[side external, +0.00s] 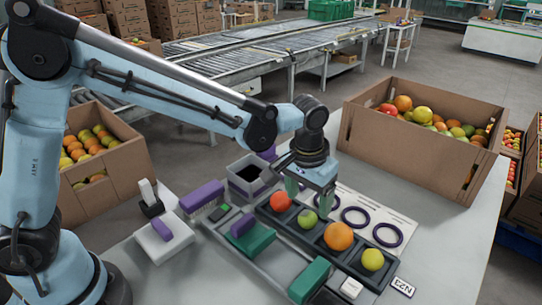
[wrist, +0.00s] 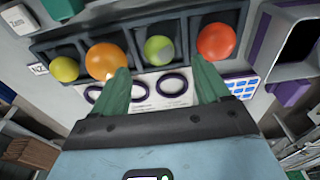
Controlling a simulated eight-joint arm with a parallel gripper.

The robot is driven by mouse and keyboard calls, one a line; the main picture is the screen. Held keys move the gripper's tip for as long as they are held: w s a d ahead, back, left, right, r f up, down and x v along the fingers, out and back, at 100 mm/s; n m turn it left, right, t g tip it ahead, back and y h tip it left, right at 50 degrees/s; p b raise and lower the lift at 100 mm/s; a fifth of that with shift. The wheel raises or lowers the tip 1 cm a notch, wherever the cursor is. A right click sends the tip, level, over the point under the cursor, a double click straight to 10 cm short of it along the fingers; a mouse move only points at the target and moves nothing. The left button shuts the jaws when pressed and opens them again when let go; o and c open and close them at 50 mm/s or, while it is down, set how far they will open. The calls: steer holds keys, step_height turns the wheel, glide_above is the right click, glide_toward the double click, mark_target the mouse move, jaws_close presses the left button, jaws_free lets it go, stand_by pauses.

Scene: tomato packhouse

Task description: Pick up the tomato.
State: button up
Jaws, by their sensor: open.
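The tomato, a round red fruit (side external: 280,201), sits in the end compartment of a dark divided tray (side external: 322,238). It also shows in the wrist view (wrist: 216,41), at the right end of the row, just beyond the right fingertip. My gripper (side external: 308,200) is open and empty, with green fingers pointing down near the red and green fruits. In the wrist view, the gap between the fingertips (wrist: 163,80) lines up roughly with the green fruit (wrist: 158,50), left of the tomato. The exact height above the tray is hard to tell.
An orange fruit (side external: 338,236) and a yellow-green one (side external: 372,260) fill the tray's other compartments. A white sheet with dark rings (side external: 388,234) lies behind. A cardboard crate of fruit (side external: 420,150) stands at the back right.

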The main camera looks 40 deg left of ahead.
mark_target(308, 214)
steer(key=f, duration=0.4)
steer(key=shift+w+f, duration=0.2)
steer(key=shift+f, duration=0.2)
steer(key=shift+c, duration=0.2)
steer(key=c, duration=0.8)
steer(key=shift+r, duration=0.1)
